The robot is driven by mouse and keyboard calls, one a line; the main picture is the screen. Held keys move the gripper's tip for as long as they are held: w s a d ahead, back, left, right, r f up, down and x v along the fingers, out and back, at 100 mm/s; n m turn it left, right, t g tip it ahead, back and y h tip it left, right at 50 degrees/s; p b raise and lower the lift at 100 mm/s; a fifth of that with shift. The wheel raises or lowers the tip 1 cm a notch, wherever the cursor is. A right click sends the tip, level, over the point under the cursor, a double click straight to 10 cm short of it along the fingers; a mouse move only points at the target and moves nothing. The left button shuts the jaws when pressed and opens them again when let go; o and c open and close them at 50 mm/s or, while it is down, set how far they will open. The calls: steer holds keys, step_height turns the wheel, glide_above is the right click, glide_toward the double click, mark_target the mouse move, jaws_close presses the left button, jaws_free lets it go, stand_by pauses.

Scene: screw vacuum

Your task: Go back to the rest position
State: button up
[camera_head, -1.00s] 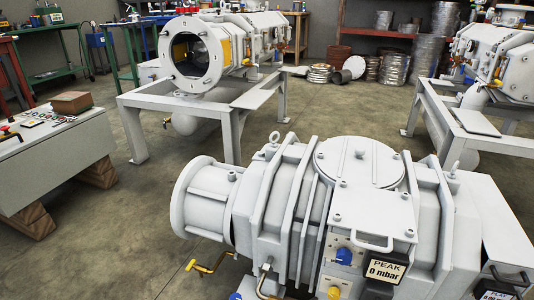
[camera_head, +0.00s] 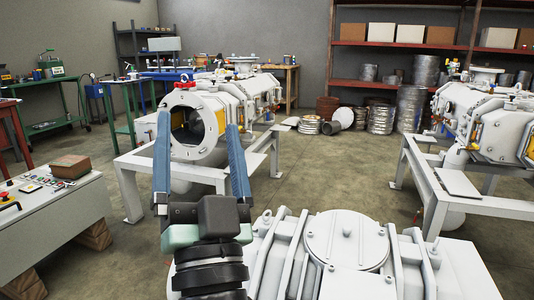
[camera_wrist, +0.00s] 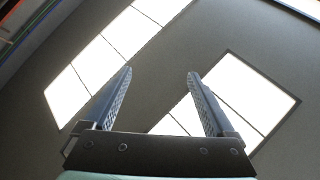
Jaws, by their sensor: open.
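My gripper (camera_head: 199,130) stands upright in the head view, left of the middle, with its two blue-grey fingers spread and nothing between them. In the wrist view my gripper (camera_wrist: 160,78) is also open and empty, with ceiling light panels behind it. In the head view it appears in front of the vacuum machine (camera_head: 192,85) with the round open flange on a white stand. It seems apart from everything; the exact distance cannot be told.
A large white pump (camera_head: 345,245) stands close in front at the bottom. A control desk (camera_head: 50,215) with a brown box (camera_head: 70,168) is at left. Another machine on a stand (camera_head: 480,125) is at right. Shelves (camera_head: 420,47) line the back. Open floor (camera_head: 335,175) lies between the stands.

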steer(key=s+d+r+n+t+h+p, duration=0.1)
steer(key=s+d+r+h+p, duration=0.25)
steer(key=s+r, duration=0.45)
steer(key=s+d+r+n+t+h+p, duration=0.1)
steer(key=s+d+r+h+p, duration=0.3)
steer(key=r, duration=0.9)
step_height(320, 180, up, 35)
steer(key=w+y+p, duration=0.1)
steer(key=p, duration=3.3)
steer(key=shift+w+y, duration=0.2)
steer(key=shift+y, duration=0.15)
steer(key=shift+r, duration=0.1)
